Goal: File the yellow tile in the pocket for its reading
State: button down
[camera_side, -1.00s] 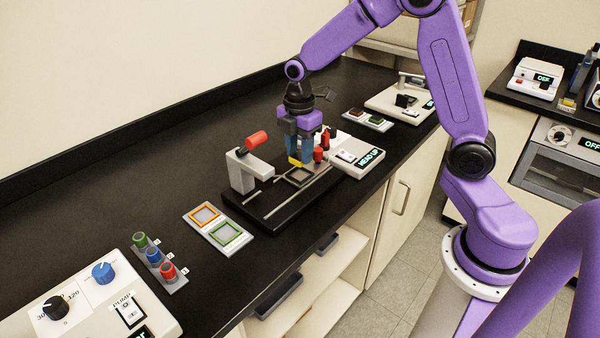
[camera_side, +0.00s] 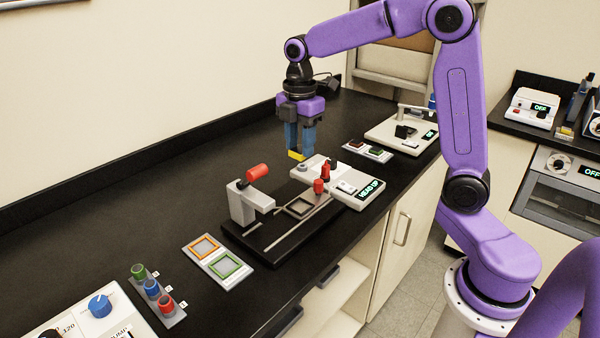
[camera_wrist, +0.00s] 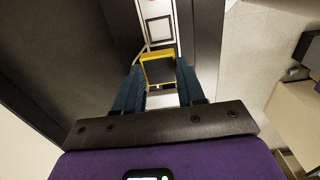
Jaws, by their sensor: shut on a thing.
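The yellow tile (camera_side: 297,155) is held at the tips of my gripper (camera_side: 298,150), above and behind the profiler (camera_side: 262,240). In the wrist view the tile (camera_wrist: 158,54) shows a yellow rim between the two blue fingers of my gripper (camera_wrist: 158,78). The profiler's square nest (camera_side: 299,208) looks empty, and its display (camera_side: 369,189) reads HEAD UP. Left of the profiler is a pale plate with an orange-framed pocket (camera_side: 205,247) and a green-framed pocket (camera_side: 229,267). Both look empty.
A red-ended lever (camera_side: 257,172) and red knobs (camera_side: 320,185) stand up from the profiler. A rack of green, blue and red pegs (camera_side: 152,289) is at the front left. A small plate with dark squares (camera_side: 367,152) lies behind. The counter along the wall is clear.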

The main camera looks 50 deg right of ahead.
notch_tip(320, 180, up, 9)
jog(key=n, duration=1.8)
send_over(225, 266)
notch_tip(225, 266, down, 20)
jog(key=shift+f, duration=2.5)
jog(key=shift+f, duration=0.8)
